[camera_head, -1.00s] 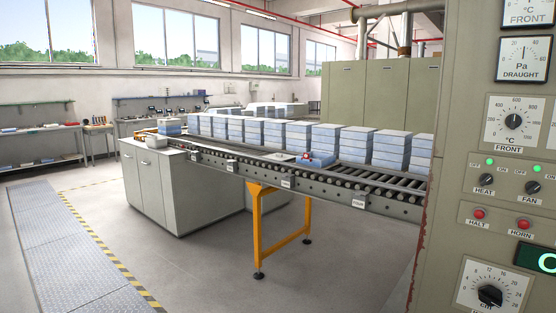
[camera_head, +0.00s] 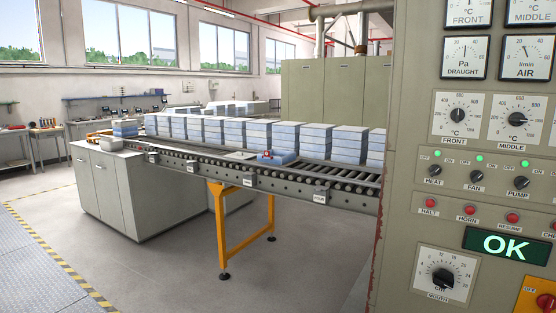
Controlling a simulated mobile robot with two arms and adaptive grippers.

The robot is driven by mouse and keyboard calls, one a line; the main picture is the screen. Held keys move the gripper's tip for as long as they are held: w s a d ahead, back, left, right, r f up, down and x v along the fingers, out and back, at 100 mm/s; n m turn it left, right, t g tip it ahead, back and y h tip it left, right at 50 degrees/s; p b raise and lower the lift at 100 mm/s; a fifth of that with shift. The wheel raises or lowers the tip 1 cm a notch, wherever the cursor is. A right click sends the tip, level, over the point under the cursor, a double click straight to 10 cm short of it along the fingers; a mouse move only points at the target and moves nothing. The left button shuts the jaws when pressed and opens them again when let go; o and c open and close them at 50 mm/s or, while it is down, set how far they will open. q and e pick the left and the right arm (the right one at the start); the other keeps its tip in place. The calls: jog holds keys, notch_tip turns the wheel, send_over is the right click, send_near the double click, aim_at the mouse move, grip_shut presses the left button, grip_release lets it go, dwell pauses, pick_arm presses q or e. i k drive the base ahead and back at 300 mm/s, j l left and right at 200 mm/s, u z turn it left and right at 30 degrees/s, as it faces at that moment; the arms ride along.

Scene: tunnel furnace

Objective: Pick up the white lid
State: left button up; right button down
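I cannot single out the white lid with certainty. A flat pale piece (camera_head: 240,155) lies on the near side of the roller conveyor (camera_head: 320,197), just left of a low blue box (camera_head: 279,158). The box has a small red and white item (camera_head: 266,153) on or beside it, too small to make out. A small pale grey block or tub (camera_head: 111,145) sits on the left end of the grey cabinet (camera_head: 125,190). Neither of my grippers is in view.
Stacks of blue-white boxes (camera_head: 234,131) line the conveyor's far side. A yellow leg frame (camera_head: 245,228) supports the conveyor. A large control panel (camera_head: 470,150) reading OK fills the right side. The floor (camera_head: 170,275) in front of the cabinet is clear.

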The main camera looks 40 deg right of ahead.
aim_at(239, 155)
jog(key=i+j+u, duration=0.15)
jog(key=j, duration=0.3)
jog(key=i+j+u, duration=0.1)
jog(key=i+j, duration=0.3)
jog(key=i+j+z, duration=0.1)
jog(key=i+j, duration=0.2)
jog(key=i, duration=0.3)
jog(key=i+j+z, duration=0.1)
jog(key=i+j, duration=0.2)
jog(key=i, duration=0.3)
jog(key=i+j+z, duration=0.15)
jog(key=i+j, duration=0.2)
jog(key=i, duration=0.25)
jog(key=i+l+z, duration=0.2)
jog(key=i+z, duration=0.2)
jog(key=i, duration=0.85)
jog(key=i+j+z, duration=0.15)
jog(key=i+z, duration=0.25)
jog(key=i, duration=0.85)
